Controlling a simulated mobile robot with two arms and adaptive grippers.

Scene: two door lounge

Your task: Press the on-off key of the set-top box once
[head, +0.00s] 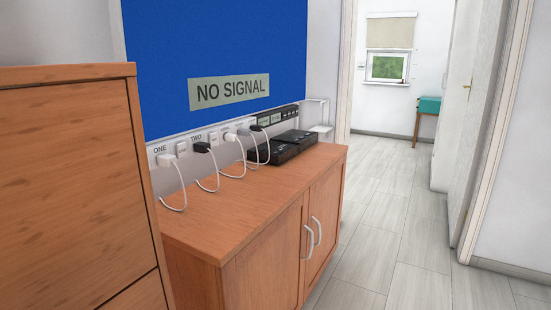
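A flat black box (284,147), which looks like the set-top box, lies on the far part of a wooden cabinet (240,200), against the wall. It seems to be made of two dark units side by side or stacked; I cannot tell which. Its on-off key is too small to make out. A large blue screen (215,50) above the cabinet reads "NO SIGNAL". Neither of my grippers is in view.
A row of wall sockets with plugs (168,159) and hanging white cables runs behind the cabinet. A tall wooden unit (70,185) blocks the left foreground. The grey floor (385,225) on the right is clear, leading through a doorway to a teal-topped table (429,106).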

